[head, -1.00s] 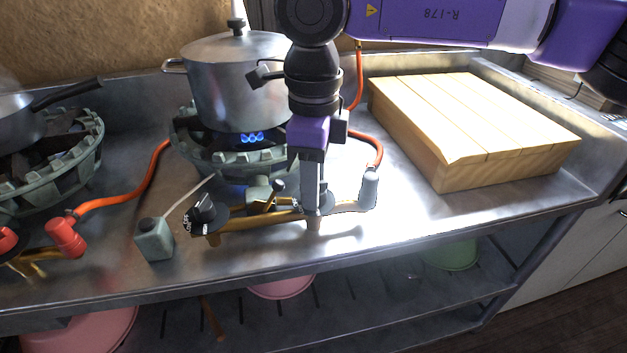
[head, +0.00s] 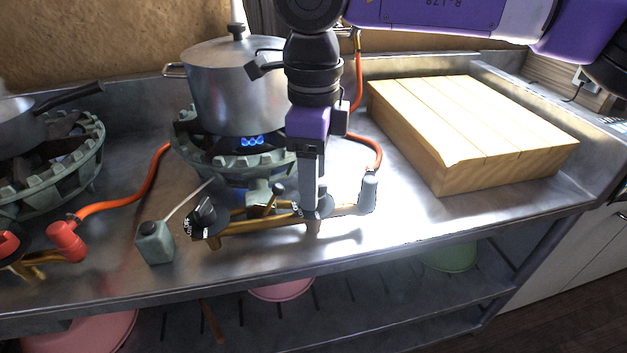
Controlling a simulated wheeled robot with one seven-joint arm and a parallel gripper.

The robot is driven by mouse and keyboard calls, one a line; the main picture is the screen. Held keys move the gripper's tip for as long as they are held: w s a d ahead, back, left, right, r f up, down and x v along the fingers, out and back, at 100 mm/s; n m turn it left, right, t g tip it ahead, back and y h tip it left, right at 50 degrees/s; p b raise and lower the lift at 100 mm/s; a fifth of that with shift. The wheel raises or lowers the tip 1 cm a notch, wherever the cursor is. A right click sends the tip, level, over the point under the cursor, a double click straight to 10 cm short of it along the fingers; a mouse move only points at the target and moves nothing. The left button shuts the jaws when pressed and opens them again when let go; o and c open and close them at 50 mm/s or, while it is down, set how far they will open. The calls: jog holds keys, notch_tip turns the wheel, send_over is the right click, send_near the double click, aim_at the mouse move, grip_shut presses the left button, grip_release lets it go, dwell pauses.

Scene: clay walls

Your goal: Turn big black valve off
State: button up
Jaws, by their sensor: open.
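A brass gas pipe (head: 250,224) runs along the front of the lit burner. A black valve knob (head: 204,212) with a dark, marked dial stands at its left end. A second dark valve dial (head: 326,206) is at its right end, its knob mostly hidden by my gripper. My gripper (head: 311,206) points down at this right valve, its fingers open around or just in front of the hidden knob. I cannot tell whether they touch it. Blue flames (head: 252,141) burn under the large steel pot (head: 232,85) on the green burner.
A small green box with a black button (head: 154,241) stands left of the pipe. Orange hoses (head: 130,196) run across the steel counter. A red-valved burner (head: 50,175) is at left, and a wooden block (head: 470,130) at right.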

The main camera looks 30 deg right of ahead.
notch_tip(320, 180, up, 6)
jog(key=shift+f+p, duration=0.1)
jog(key=shift+p, duration=0.5)
